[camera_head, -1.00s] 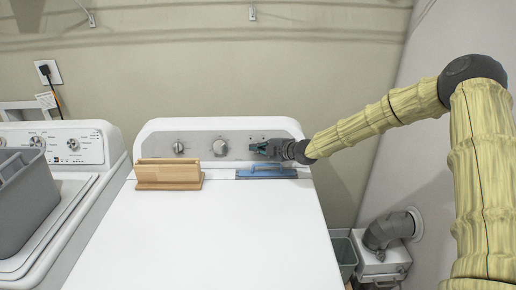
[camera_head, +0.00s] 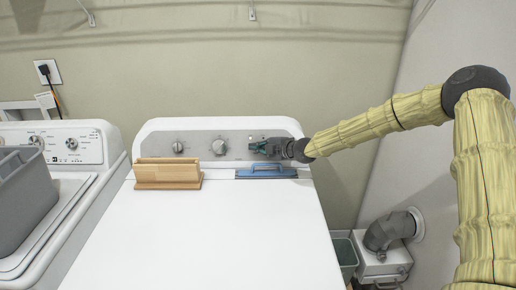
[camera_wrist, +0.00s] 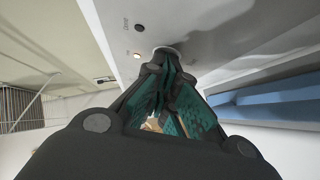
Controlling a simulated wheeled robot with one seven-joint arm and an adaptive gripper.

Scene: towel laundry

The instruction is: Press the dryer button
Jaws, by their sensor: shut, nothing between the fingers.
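The white dryer (camera_head: 200,235) stands in the middle of the head view, with a grey control panel (camera_head: 240,138) along its back. My gripper (camera_head: 255,147) is at the right part of this panel, its dark green fingers closed and empty. In the wrist view my gripper (camera_wrist: 166,62) has its fingertips at a round, pale-rimmed button (camera_wrist: 167,48) on the panel. The fingers hide most of the button, and I cannot tell whether it is pushed in. A small lit indicator (camera_wrist: 137,56) and a dark one (camera_wrist: 139,27) are to the left of the fingertips.
Two knobs (camera_head: 219,147) are on the panel left of my gripper. A blue handled tool (camera_head: 266,172) lies just below it on the dryer top. A wooden box (camera_head: 168,174) stands at the left. A washer (camera_head: 75,150) with a grey basket (camera_head: 25,195) is further left.

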